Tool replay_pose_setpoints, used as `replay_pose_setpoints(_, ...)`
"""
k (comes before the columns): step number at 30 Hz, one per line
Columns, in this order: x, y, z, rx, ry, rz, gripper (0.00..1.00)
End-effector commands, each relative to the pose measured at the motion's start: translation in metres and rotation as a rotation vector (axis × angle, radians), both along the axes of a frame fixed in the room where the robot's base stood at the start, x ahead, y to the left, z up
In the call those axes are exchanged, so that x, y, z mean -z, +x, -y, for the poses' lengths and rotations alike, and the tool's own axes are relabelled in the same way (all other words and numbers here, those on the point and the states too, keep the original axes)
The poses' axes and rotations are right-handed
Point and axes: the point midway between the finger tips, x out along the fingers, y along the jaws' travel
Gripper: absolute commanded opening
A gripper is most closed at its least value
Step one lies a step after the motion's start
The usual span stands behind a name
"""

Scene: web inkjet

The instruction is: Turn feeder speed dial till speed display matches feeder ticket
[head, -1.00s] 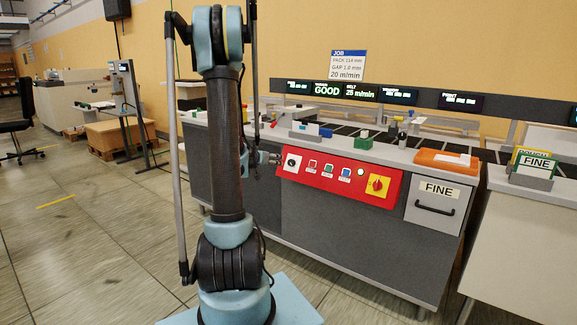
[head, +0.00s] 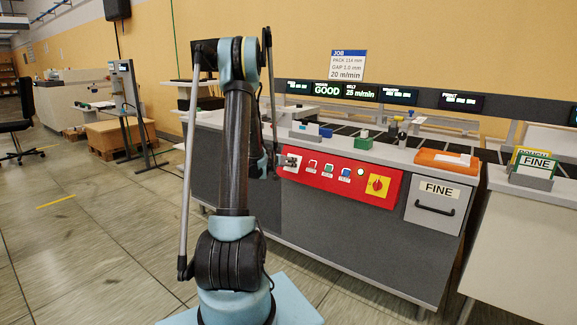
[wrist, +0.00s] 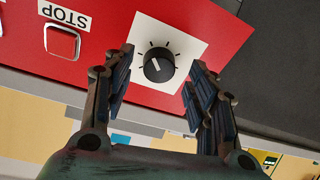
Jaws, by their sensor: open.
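The black dial knob (wrist: 158,63) with a white pointer line sits on a white plate with tick marks, on the red panel, in the wrist view. In the head view its white plate (head: 292,165) is partly covered. My gripper (wrist: 163,72) is open, one finger on each side of the knob in the picture; I cannot tell whether they touch it. In the head view my gripper (head: 286,160) is at the panel's left end. The belt display (head: 362,92) reads 25 m/min. The job ticket (head: 347,66) on the wall reads 20 m/min.
A red STOP button (wrist: 62,42) is left of the dial in the wrist view. More buttons (head: 328,170) and a yellow-plated rotary switch (head: 378,186) sit along the panel. An orange tray (head: 446,160) lies on the counter. The floor before the cabinet is clear.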

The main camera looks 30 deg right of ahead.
Motion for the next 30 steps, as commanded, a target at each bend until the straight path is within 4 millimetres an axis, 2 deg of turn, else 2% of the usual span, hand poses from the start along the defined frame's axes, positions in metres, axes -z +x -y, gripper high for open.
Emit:
replay_pose_setpoints(6, 0.007, 0.007, 0.014, 0.001, 0.002, 0.001, 0.52)
replay_pose_setpoints(16, 0.008, 0.008, 0.016, 0.001, 0.001, 0.0, 0.52)
replay_pose_setpoints(17, 0.007, 0.008, 0.016, 0.001, 0.001, 0.0, 0.5)
replay_pose_setpoints(21, 0.007, 0.008, 0.016, 0.0, 0.0, 0.001, 0.18)
replay_pose_setpoints(23, 0.007, 0.009, 0.016, -0.001, 0.001, 0.001, 0.08)
replay_pose_setpoints(30, 0.007, 0.009, 0.017, -0.004, -0.002, -0.005, 0.08)
